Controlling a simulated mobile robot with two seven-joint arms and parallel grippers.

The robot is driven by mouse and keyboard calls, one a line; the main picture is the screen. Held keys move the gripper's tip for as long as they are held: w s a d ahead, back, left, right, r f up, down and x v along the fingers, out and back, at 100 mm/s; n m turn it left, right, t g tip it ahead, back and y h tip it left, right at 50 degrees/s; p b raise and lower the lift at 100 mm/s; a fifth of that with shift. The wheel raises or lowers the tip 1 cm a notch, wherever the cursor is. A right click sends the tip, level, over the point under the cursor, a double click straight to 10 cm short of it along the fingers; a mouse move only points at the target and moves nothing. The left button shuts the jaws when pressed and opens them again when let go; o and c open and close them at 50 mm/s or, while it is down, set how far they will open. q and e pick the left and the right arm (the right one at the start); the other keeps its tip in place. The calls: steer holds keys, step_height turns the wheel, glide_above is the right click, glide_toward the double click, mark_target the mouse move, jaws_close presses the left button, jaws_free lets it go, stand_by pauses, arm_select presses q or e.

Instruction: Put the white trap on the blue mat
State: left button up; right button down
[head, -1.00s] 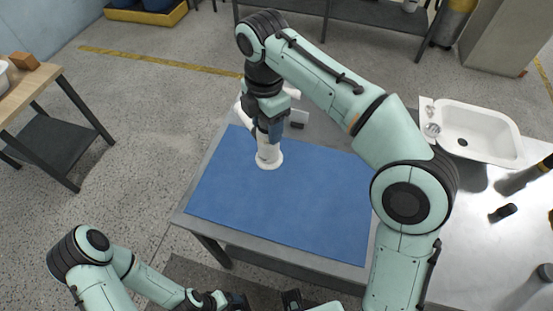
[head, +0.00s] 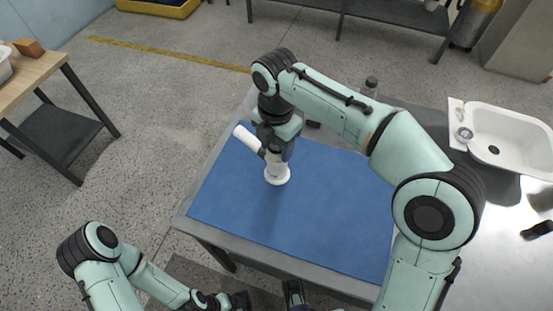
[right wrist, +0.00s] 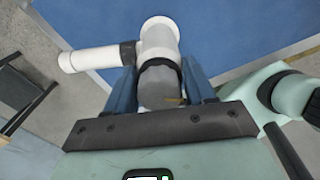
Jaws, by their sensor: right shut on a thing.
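The white trap (head: 277,178) is over the blue mat (head: 320,220), toward its far left part. It is upright with its round white end down, and its side pipe points up and left. I cannot tell whether the end touches the mat. My right gripper (head: 276,153) is shut on the trap's grey middle part from above. In the right wrist view the trap (right wrist: 160,38) sits between the blue fingers, its side pipe to the left, with the mat (right wrist: 230,30) beyond. My left gripper (head: 240,301) is at the bottom edge, partly cut off; its opening is unclear.
The mat covers the left part of a grey metal table, and most of it is bare. A white basin (head: 495,140) stands at the far right. A dark small object (head: 537,230) lies near the right edge. A wooden-topped table (head: 35,80) stands apart at the left.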

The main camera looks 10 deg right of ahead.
steer(key=shift+f+b, duration=0.5)
steer(key=shift+f, duration=2)
steer(key=shift+c, duration=2)
jaws_free()
steer(key=shift+f, duration=0.15)
step_height(320, 180, up, 12)
steer(key=p, duration=0.3)
steer(key=shift+r, duration=0.2)
